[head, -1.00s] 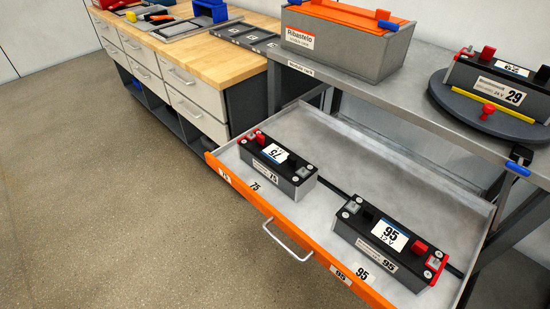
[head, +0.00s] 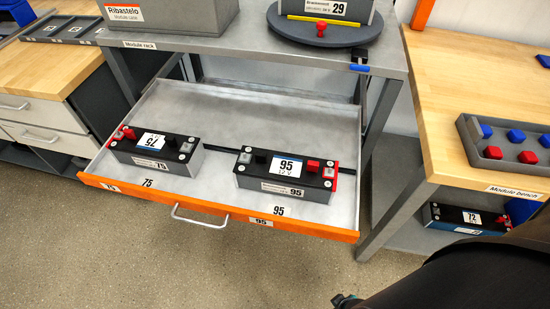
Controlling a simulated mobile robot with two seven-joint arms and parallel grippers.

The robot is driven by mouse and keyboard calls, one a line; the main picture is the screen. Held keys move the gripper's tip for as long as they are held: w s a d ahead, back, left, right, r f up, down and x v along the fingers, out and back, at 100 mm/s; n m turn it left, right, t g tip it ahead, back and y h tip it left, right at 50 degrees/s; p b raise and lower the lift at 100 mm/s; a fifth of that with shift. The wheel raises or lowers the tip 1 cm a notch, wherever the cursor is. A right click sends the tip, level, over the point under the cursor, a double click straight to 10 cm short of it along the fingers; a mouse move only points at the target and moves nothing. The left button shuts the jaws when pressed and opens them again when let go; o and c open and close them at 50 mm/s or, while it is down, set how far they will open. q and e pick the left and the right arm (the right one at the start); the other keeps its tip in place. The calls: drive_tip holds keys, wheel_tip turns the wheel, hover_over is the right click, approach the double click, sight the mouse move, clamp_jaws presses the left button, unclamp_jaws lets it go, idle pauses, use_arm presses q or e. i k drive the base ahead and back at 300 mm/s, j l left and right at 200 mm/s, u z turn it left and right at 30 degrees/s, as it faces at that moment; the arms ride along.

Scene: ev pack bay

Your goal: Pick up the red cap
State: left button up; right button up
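Several red caps are in the head view. One red cap (head: 313,165) sits on top of module 95 (head: 285,176) in the open orange-fronted drawer. Another red cap (head: 321,29) is at the front of module 29 on the round turntable (head: 274,32). Red caps (head: 493,152) also lie in the grey tray (head: 474,140) on the module bench, with blue ones beside them. Module 75 (head: 156,147) in the drawer has red at its left end. A black arm link of mine crosses the lower right corner. Neither gripper's fingers show.
The drawer (head: 200,205) stands pulled out from under the module rack (head: 230,45). The module bench (head: 440,95) is at the right, with module 72 (head: 465,218) on its lower shelf. A wooden-topped cabinet (head: 45,65) is at the left. The floor before the drawer is clear.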

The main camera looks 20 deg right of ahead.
sight(490, 152)
drive_tip(key=z, duration=2.55)
